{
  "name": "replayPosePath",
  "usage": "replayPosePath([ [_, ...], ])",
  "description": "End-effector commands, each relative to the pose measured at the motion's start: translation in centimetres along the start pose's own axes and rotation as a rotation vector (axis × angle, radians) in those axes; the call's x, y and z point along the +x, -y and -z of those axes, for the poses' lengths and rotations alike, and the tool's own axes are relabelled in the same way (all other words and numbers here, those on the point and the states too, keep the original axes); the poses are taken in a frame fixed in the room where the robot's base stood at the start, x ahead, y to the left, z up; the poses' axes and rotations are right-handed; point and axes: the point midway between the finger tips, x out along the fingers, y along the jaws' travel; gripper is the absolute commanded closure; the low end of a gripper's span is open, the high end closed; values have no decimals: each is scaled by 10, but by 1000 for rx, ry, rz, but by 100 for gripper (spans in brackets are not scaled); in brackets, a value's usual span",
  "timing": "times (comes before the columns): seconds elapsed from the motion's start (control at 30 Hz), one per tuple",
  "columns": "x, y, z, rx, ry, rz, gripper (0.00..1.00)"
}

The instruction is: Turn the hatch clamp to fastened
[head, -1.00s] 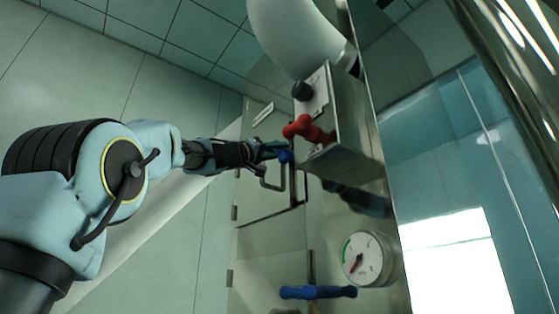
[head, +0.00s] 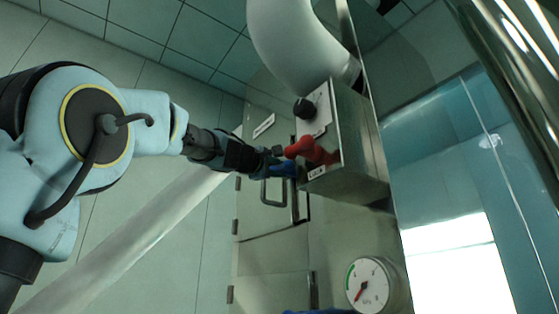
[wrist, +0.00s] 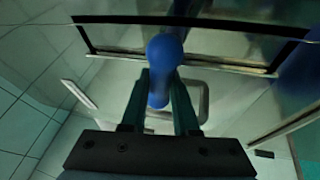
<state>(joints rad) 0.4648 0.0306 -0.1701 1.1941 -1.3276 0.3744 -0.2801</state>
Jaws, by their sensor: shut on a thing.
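The hatch (head: 258,222) is a metal door with a grey pull handle (head: 264,192) on the steel housing. The blue hatch clamp (head: 284,170) is at its upper right edge, partly hidden by my gripper (head: 273,163). In the wrist view, the clamp's rounded blue end (wrist: 164,50) stands between the two fingers of my gripper (wrist: 160,82), which is shut on it. The dark seal edge (wrist: 190,20) runs behind it. The clamp's pivot is hidden, so its exact angle cannot be told.
A control box with a red handle (head: 314,151) and a black knob (head: 305,108) stands close right of my gripper. A gauge (head: 376,285) sits below. A second blue handle (head: 318,311) is cut off at the bottom edge. A white pipe (head: 292,40) rises above.

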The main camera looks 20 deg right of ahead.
Motion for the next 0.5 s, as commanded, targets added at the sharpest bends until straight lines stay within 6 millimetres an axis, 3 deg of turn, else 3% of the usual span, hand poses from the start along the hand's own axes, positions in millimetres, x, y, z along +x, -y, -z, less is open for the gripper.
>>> replayPosePath([
  [0.5,0,1,0,-149,-32,61,100],
])
